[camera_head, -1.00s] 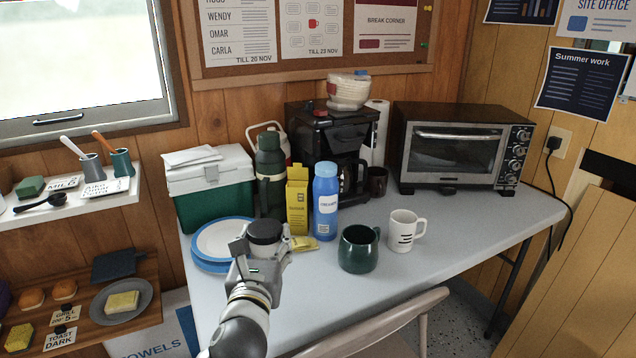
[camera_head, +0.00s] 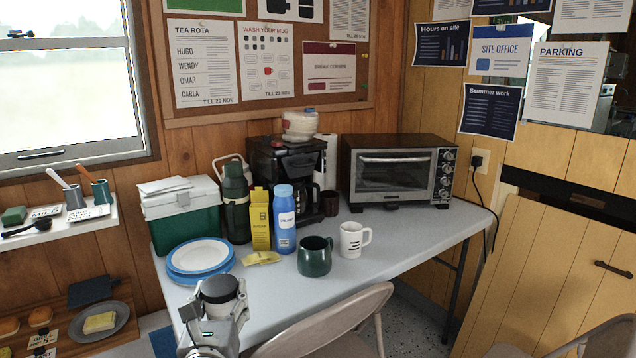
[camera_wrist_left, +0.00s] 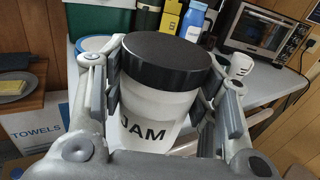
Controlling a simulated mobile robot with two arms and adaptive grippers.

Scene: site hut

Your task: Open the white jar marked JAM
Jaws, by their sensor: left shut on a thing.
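The white jar marked JAM (camera_wrist_left: 150,118) is between the fingers of my left gripper, and its black lid (camera_wrist_left: 162,55) is on it. In the head view the black lid (camera_head: 219,288) shows at the end of my left arm, and the jar's body is mostly hidden by the gripper. My left gripper (camera_head: 212,312) is shut on the jar, near the front left of the table (camera_head: 385,248). It also shows in the left wrist view (camera_wrist_left: 160,105), with a finger on each side of the jar. My right gripper is not in view.
Blue-rimmed plates (camera_head: 200,258), a dark green mug (camera_head: 315,258), a white mug (camera_head: 354,240) and a blue bottle (camera_head: 285,220) stand on the table. A toaster oven (camera_head: 395,170) is at the back right. A chair (camera_head: 340,315) is at the front edge.

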